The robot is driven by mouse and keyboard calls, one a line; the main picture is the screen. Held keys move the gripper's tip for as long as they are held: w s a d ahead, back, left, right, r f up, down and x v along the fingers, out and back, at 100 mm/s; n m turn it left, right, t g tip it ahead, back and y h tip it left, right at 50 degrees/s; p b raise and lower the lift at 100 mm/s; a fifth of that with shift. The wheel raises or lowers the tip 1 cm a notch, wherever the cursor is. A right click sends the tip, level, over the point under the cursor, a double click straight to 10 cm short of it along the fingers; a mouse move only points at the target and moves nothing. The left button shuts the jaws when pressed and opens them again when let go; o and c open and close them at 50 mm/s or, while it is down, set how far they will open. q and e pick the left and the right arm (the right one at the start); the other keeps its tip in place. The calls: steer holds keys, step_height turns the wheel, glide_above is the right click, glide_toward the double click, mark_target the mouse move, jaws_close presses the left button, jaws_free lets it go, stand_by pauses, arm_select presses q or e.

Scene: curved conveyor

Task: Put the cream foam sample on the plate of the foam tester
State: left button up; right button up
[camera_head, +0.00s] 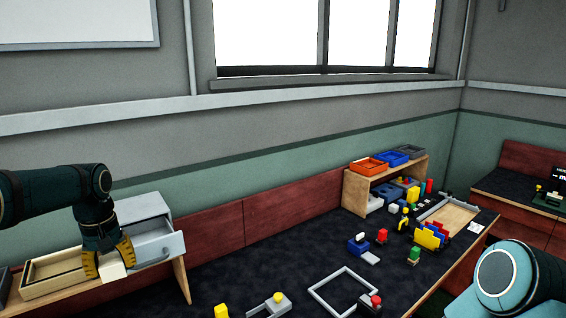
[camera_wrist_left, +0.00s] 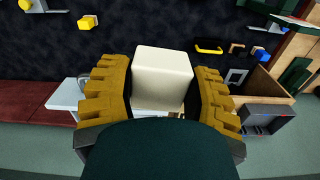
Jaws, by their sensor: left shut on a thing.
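My left gripper (camera_head: 108,262) is at the lower left of the head view, in front of a small grey cabinet with an open drawer. Its yellow ridged fingers are shut on the cream foam sample (camera_wrist_left: 162,78), a pale block with rounded edges. The sample also shows between the fingertips in the head view (camera_head: 112,270), above the table. I cannot tell which device is the foam tester. A grey piece with a yellow knob (camera_head: 278,298) lies at the front, and a blue device with a pale plate (camera_head: 359,246) stands further right. My right gripper is not in view.
The grey cabinet (camera_head: 141,208) and a wooden tray (camera_head: 52,270) stand at the left. A grey square frame (camera_head: 330,286) lies on the dark table. A shelf with coloured bins (camera_head: 369,167) and several small blocks crowd the right. The table between cabinet and frame is mostly clear.

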arm_select(q)
steer(key=s+d+f+m, duration=0.2)
steer(key=d+f+m, duration=0.1)
steer(key=d+f, duration=0.8)
steer(key=s+d+f+m, duration=0.3)
steer(key=d+f+m, duration=0.1)
steer(key=d+f, duration=0.7)
step_height(320, 180, down, 2)
steer(key=shift+s+f, duration=0.1)
steer(key=shift+s, duration=0.25)
steer(key=shift+b, duration=0.3)
